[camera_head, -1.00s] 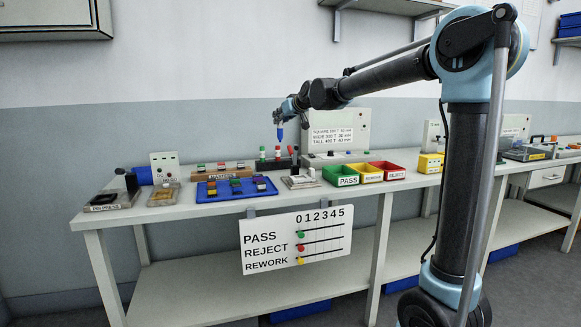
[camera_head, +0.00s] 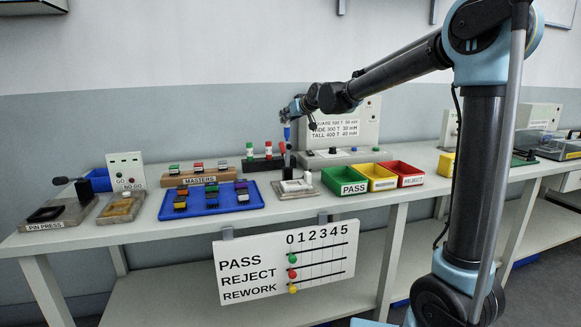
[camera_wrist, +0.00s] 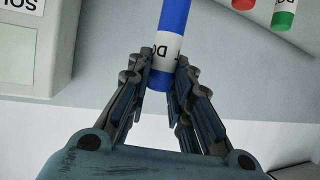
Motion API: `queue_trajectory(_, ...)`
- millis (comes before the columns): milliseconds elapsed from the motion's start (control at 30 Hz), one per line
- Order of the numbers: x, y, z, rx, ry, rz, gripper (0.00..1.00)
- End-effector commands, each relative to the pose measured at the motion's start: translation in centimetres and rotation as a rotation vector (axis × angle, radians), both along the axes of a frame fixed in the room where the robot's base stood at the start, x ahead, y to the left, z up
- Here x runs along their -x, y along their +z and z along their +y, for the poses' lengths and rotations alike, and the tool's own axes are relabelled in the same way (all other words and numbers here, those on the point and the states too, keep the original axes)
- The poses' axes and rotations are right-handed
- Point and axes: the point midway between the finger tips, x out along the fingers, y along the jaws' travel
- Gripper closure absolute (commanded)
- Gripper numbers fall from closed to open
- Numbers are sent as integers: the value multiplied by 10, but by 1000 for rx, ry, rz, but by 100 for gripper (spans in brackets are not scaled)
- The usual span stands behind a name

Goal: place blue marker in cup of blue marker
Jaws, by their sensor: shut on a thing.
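My gripper (camera_head: 286,119) is shut on a blue marker (camera_head: 287,133), held roughly upright above the workbench. In the wrist view the blue marker (camera_wrist: 172,38), with a white label, stands between the two fingers of my gripper (camera_wrist: 163,80). In the head view it hangs near the right end of a black marker rack (camera_head: 262,164), which holds red and green markers (camera_head: 268,150). I cannot tell which cup of the rack belongs to the blue marker. The wrist view shows a red and a green marker (camera_wrist: 284,14) at the top right, apart from the blue one.
A grey gauge box (camera_head: 345,125) with a lettered panel stands behind and right of the rack. A small fixture with a dark post (camera_head: 295,187) is in front. A blue tray (camera_head: 213,210) and green, yellow and red bins (camera_head: 345,190) flank it. Space above is clear.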

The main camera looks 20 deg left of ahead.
Motion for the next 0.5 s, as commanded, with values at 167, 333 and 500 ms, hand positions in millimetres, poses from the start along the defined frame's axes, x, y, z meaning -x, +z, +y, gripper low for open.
queue_trajectory(167, 0, -19, 1, 0, 1, 0, 96)
queue_trajectory(333, 0, -47, 0, -1, 0, 1, 96)
queue_trajectory(500, -1, -65, -2, -1, -3, 1, 96)
